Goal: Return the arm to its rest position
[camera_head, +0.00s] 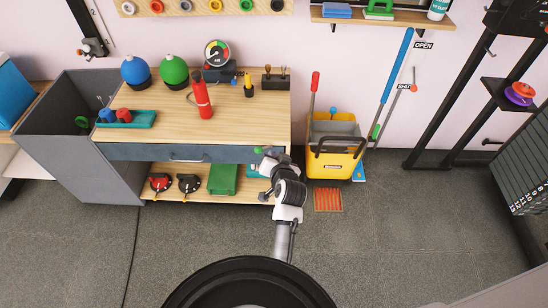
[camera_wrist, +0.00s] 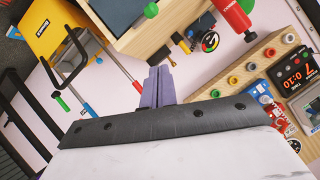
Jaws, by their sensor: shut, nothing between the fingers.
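My gripper (camera_wrist: 159,70) shows in the wrist view with its two purple fingers pressed together and nothing between them. In the head view my arm reaches forward from the bottom centre, and its far end is in front of the right end of the workbench (camera_head: 225,117). The fingers are too small to make out there. The wrist view is tilted, with the workbench edge and the wall beyond the fingers.
A yellow mop bucket (camera_head: 335,163) stands on the floor right of the bench. A grey bin (camera_head: 65,150) stands at its left. A red extinguisher (camera_head: 202,97) is on the benchtop. A small shelf (camera_head: 500,94) with stacked coloured discs (camera_head: 520,93) is at right.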

